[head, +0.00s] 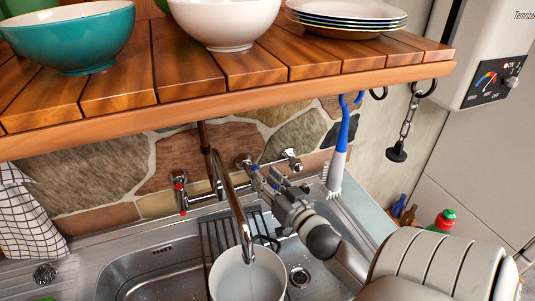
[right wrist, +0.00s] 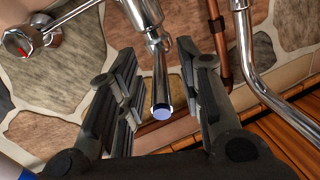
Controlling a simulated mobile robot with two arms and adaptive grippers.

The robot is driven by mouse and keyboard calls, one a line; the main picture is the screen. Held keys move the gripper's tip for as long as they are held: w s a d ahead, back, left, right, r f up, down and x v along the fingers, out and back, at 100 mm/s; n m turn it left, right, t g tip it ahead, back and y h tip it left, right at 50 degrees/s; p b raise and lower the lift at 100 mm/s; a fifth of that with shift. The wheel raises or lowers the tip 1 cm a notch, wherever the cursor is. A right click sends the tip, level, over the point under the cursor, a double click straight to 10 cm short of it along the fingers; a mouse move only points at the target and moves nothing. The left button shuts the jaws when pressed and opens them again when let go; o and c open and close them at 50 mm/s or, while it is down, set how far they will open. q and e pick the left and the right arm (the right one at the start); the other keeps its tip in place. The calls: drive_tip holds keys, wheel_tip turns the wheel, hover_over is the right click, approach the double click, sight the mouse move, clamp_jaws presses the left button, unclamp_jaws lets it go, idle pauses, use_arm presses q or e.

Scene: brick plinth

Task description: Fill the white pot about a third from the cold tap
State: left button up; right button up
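The white pot (head: 222,280) stands in the sink under the curved chrome spout (head: 233,195), whose end hangs over its mouth. I cannot tell whether water runs or how full the pot is. The tap handle with a blue mark (head: 255,167) is at the wall, right of the spout; a chrome lever with a bluish end (right wrist: 162,112) shows in the right wrist view. My right gripper (head: 271,181) is open at this handle. In the right wrist view its fingers stand either side of the lever, with gaps. My left gripper is out of view.
A red-marked tap (head: 180,188) is left of the spout. A wooden shelf (head: 200,100) with bowls and plates overhangs the sink (head: 115,270). A blue-and-white brush (head: 340,150) hangs to the right. Bottles (head: 443,220) stand at the right; a checked cloth (head: 25,220) hangs left.

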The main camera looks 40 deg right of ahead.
drive_tip(key=v, duration=1.2)
idle(4.1)
